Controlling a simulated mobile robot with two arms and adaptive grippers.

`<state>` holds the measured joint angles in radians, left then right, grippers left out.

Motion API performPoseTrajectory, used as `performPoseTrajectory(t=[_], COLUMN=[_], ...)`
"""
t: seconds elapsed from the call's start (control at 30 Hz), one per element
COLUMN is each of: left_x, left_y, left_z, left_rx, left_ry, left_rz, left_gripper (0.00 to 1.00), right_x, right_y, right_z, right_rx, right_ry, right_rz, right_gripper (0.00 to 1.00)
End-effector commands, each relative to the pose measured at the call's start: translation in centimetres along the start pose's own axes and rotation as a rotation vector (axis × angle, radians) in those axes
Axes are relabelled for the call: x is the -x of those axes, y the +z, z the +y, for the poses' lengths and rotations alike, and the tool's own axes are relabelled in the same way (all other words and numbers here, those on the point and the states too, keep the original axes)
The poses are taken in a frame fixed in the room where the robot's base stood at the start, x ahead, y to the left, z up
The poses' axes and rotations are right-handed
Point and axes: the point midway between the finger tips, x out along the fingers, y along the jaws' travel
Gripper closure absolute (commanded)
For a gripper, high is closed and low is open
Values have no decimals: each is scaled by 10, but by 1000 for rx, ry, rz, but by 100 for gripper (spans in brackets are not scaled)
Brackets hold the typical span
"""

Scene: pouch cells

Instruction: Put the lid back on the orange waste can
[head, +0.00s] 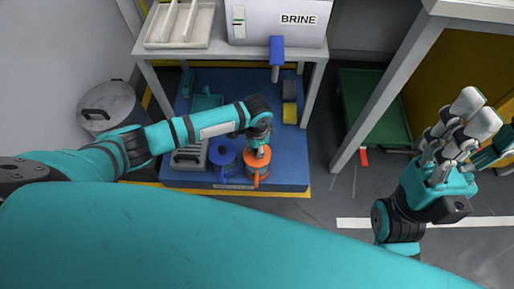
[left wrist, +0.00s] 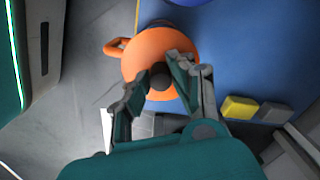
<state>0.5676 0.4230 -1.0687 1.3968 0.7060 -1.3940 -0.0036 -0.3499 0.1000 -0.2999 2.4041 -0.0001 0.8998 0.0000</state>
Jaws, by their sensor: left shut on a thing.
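The orange waste can (head: 262,172) stands on the blue platform, at the front, with my left gripper (head: 259,152) over it. In the left wrist view, the round orange lid (left wrist: 148,52) lies below my left gripper (left wrist: 160,78). The fingers are shut on the lid's dark knob (left wrist: 160,69). An orange handle (left wrist: 115,46) sticks out at the left of the lid. The gripper hides part of the can, and I cannot tell whether the lid touches the rim. My right gripper (head: 466,125) is at the right, fingers apart and empty, far from the can.
A blue can (head: 222,153) stands just left of the orange can on the blue platform (head: 290,165). A yellow block (head: 289,113) lies further back. A table with a BRINE box (head: 285,20) stands behind. A grey lidded bin (head: 105,105) is at the left.

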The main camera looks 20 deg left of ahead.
Motion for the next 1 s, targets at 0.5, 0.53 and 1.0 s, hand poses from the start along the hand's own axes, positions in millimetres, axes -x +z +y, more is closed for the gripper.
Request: performPoseTrajectory(t=[0.5, 0.53, 1.0], left_x=[-2, -2, -3], left_y=[0, 0, 0], left_z=[0, 0, 0], left_rx=[1, 1, 0], left_ry=[0, 0, 0], left_rz=[-1, 0, 0], left_gripper=[100, 100, 100], right_x=[-3, -4, -8], right_y=[2, 2, -1], right_z=[0, 0, 0], right_rx=[-1, -1, 0], right_ry=[2, 2, -3], right_rz=[-15, -14, 6], right_gripper=[55, 55, 55])
